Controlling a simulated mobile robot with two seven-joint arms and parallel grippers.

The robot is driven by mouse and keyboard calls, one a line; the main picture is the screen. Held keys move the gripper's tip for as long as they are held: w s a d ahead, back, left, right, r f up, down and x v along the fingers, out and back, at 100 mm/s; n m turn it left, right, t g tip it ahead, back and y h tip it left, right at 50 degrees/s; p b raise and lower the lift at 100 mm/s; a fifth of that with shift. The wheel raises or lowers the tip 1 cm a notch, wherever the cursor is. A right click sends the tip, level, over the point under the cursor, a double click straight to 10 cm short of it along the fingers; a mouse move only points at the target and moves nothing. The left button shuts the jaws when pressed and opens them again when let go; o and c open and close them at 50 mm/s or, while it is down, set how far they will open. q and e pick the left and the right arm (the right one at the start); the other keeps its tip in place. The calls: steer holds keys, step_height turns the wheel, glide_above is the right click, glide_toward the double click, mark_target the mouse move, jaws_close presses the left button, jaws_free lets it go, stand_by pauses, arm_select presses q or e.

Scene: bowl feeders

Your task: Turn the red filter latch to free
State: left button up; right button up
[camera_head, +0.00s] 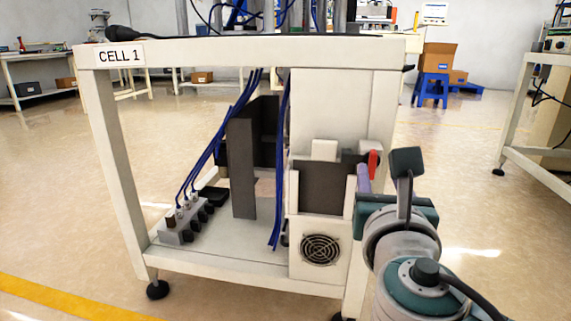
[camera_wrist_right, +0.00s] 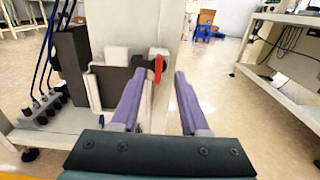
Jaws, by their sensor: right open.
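The red filter latch (camera_head: 373,164) is a small upright red lever at the right edge of the machine housing under the bench. It also shows in the right wrist view (camera_wrist_right: 159,68), just ahead of the fingers, nearer the left finger's tip. My right gripper (camera_wrist_right: 160,74) is open, with two purple fingers apart and nothing between them. In the head view my right gripper (camera_head: 365,175) is close in front of the latch, and its wrist hides part of the housing. Whether a finger touches the latch I cannot tell. My left gripper is not in view.
The white bench frame (camera_head: 250,50) labelled CELL 1 encloses the machine, with a leg beside my right arm. A fan grille (camera_head: 320,249) is below the dark panel (camera_head: 325,188). Blue hoses (camera_head: 284,150) hang left. The floor to the right is open up to another bench.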

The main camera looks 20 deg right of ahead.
mark_target(374, 157)
steer(key=b+x, duration=0.2)
steer(key=x, duration=0.4)
steer(key=shift+w+f, duration=0.1)
steer(key=shift+w+d+b, duration=0.3)
steer(key=shift+w, duration=0.1)
steer(key=shift+c, duration=0.2)
jaws_close()
